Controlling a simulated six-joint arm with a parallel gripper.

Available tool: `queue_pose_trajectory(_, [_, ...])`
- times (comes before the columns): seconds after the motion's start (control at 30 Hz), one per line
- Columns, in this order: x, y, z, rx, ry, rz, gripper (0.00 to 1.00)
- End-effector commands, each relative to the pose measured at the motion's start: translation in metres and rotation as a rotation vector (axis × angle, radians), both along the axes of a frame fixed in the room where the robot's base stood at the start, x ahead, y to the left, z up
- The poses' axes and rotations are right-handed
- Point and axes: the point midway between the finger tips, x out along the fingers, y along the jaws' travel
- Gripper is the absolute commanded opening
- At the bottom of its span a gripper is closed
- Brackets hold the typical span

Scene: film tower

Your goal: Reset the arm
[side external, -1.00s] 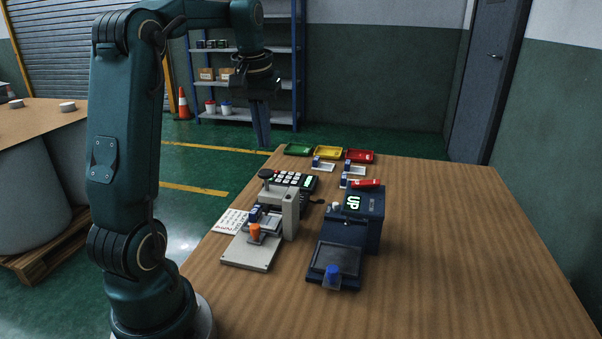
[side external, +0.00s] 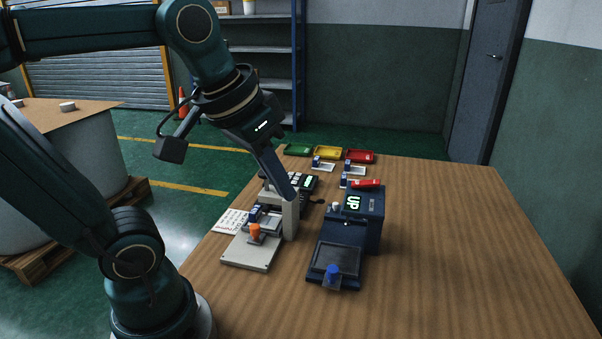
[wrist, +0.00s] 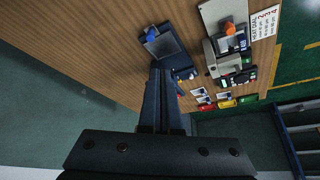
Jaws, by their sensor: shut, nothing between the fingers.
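My gripper (side external: 289,196) is shut and empty. In the side view its fingers slant down to the right, in front of or over the grey upright fixture (side external: 291,218); I cannot tell the gap between them. In the wrist view my gripper (wrist: 160,72) shows its two fingers together, pointing toward the table near the dark blue machine (wrist: 172,50). My arm is bent, with the elbow out of the picture at the left. The blue machine (side external: 372,225) stands right of the fingers and its display reads "UP".
Green (side external: 298,149), yellow (side external: 328,153) and red (side external: 360,156) trays stand along the table's back edge. A keypad (side external: 302,180) sits behind the grey fixture. A paper note (side external: 229,220) lies left of it. The table's right side (side external: 470,240) is clear.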

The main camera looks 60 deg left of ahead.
Motion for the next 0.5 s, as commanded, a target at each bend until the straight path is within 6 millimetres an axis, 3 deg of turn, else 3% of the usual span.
queue_pose_trajectory(0.1, [-0.023,-0.018,-0.022,0.005,-0.029,-0.097,0.0])
queue_pose_trajectory(0.2, [-0.034,-0.024,-0.039,0.006,-0.036,-0.135,0.0])
queue_pose_trajectory(0.37, [-0.04,-0.024,-0.056,0.007,-0.024,-0.141,0.0])
queue_pose_trajectory(0.5, [-0.038,-0.024,-0.056,0.008,-0.03,-0.143,0.0])
